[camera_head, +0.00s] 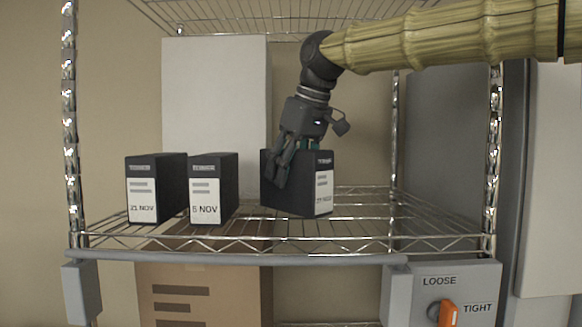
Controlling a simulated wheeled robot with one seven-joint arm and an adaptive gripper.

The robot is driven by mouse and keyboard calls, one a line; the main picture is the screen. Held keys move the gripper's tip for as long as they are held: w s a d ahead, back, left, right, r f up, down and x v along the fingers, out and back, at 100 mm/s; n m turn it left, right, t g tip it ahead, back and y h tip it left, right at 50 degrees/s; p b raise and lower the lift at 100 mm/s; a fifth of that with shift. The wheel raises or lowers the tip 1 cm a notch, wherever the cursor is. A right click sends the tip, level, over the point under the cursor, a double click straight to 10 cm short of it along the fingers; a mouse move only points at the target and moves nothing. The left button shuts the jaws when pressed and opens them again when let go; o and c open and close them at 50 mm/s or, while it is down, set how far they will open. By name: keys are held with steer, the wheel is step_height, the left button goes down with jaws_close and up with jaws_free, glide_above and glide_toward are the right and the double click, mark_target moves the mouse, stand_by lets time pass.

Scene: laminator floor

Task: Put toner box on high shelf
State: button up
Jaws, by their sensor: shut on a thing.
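A black toner box (299,184) with a white label on its right-hand face is at the middle of the wire shelf. My gripper (283,165) reaches down from above and is shut on this box at its upper left part. The box is turned relative to the other boxes; its date is too small to read surely. Its bottom is at or just above the wire shelf (365,235); I cannot tell if it touches. Two more black toner boxes stand upright to the left: one labelled 21 NOV (155,188) and one labelled 5 NOV (212,188).
A higher wire shelf (235,15) crosses the top. A tall pale panel (214,95) stands behind the boxes. Chrome posts flank the shelf. A cardboard box (203,295) is below. A grey LOOSE/TIGHT control box (470,283) is at lower right. The shelf's right part is clear.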

steer(key=shift+s+d+f, duration=0.1)
steer(key=shift+s+f, duration=0.05)
steer(key=shift+f, duration=0.1)
steer(key=o, duration=1.4)
steer(key=shift+f, duration=0.1)
steer(key=shift+r, duration=3.25)
